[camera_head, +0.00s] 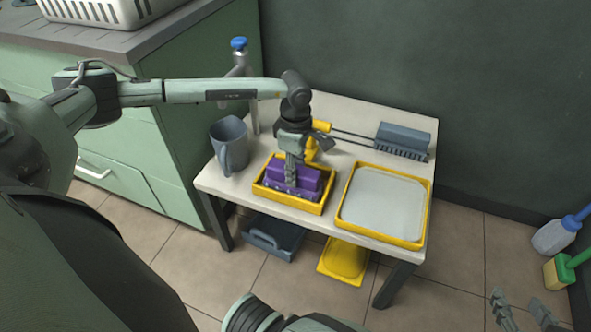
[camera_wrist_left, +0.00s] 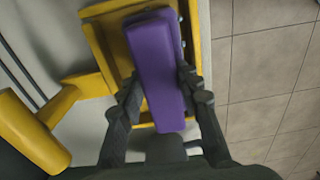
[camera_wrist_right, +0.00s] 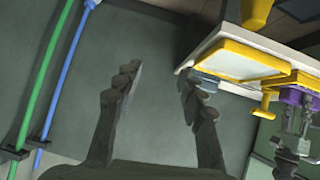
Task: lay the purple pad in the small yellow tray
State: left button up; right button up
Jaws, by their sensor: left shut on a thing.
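The purple pad (camera_head: 312,178) is in the small yellow tray (camera_head: 268,192) on the white table, in the head view. My left gripper (camera_head: 291,185) points down over the tray and is shut on the pad. In the left wrist view the pad (camera_wrist_left: 158,70) lies between both fingers (camera_wrist_left: 158,95), over the tray (camera_wrist_left: 100,40); whether it touches the tray floor I cannot tell. My right gripper (camera_wrist_right: 160,95) is open and empty, off to the right of the table; its fingertips show at the lower right of the head view (camera_head: 522,310).
A larger yellow tray (camera_head: 427,215) with a pale inside stands right of the small one. Under the table are a dark tray (camera_head: 270,238) and a yellow dustpan (camera_head: 345,260).

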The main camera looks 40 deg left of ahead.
jog(key=shift+w+a+r, duration=0.1)
jog(key=shift+a+r, duration=0.05)
pick_arm(q)
jog(key=shift+f, duration=0.1)
jog(key=o, duration=1)
pick_arm(e)
jog(key=shift+w+a+r, duration=0.1)
jog(key=shift+a+r, duration=0.05)
jog(key=shift+r, duration=0.1)
